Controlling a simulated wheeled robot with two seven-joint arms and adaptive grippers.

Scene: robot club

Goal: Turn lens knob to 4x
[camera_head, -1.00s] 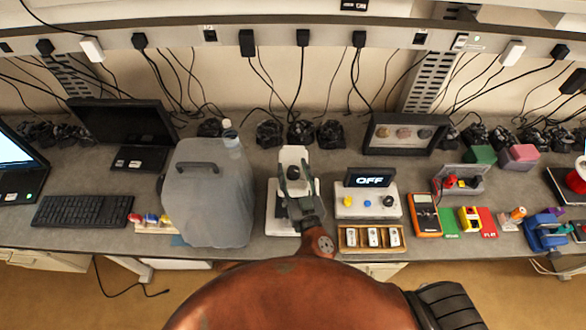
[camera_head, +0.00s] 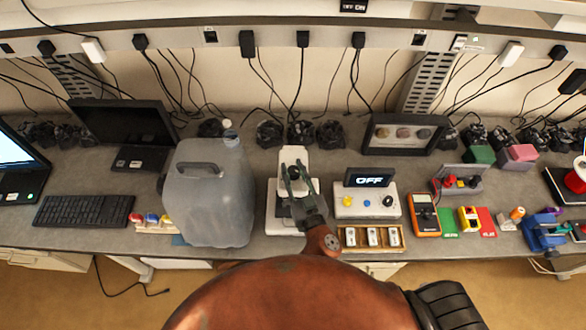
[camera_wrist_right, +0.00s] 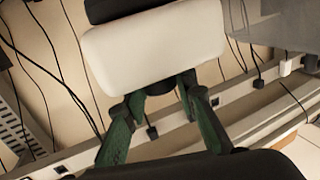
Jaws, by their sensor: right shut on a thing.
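The white microscope (camera_head: 271,215) stands upright at the middle of the bench. Its white head (camera_wrist_right: 160,45) fills the upper middle of the right wrist view. My right gripper (camera_head: 290,178) reaches over the microscope from the front, its green fingers against the head's near side. In the right wrist view, the fingertips (camera_wrist_right: 162,92) sit just under the white head, closed around a dark part that they mostly cover, likely the lens knob. No magnification marking can be read. My left gripper is not in view.
A large grey jug (camera_head: 205,215) stands close left of the microscope. A white control box (camera_head: 350,207) reading OFF is close to the right, with a wooden tray (camera_head: 350,245) of small parts before it. An orange multimeter (camera_head: 425,215) lies farther right.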

